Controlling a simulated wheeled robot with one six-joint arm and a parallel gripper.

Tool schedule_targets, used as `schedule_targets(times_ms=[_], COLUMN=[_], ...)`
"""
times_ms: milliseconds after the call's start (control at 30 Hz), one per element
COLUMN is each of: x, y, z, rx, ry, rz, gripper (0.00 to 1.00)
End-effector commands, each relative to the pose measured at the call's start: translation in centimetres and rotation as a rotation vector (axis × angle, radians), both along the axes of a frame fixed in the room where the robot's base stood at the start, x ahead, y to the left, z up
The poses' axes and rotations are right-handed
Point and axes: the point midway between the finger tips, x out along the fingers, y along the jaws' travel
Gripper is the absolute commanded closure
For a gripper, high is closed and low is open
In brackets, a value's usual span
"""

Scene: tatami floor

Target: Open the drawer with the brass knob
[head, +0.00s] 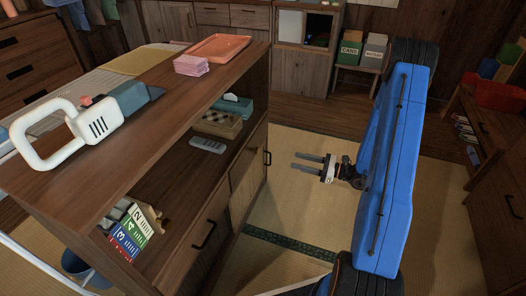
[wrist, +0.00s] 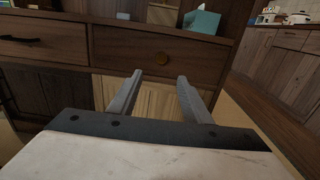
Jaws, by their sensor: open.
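My gripper (wrist: 159,80) is open and empty. I cannot make out the knob in the head view.
A teal tissue box (head: 232,105) is on the cabinet's open shelf; it also shows in the wrist view (wrist: 202,20). A white-handled object (head: 75,125), pink blocks (head: 191,65) and an orange tray (head: 219,47) are on top. Tatami floor (head: 310,205) around my gripper is clear.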

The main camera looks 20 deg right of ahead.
Motion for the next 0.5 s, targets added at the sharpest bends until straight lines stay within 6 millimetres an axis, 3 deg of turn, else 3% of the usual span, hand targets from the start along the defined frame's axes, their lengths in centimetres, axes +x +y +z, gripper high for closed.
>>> schedule_targets(times_ms=[167, 500], x=[0.5, 3.0], y=[0.3, 3.9], z=[-0.3, -0.2], rx=[0.006, 0.005], ry=[0.003, 0.002], rz=[-0.010, -0.006], gripper=[0.56, 0.56])
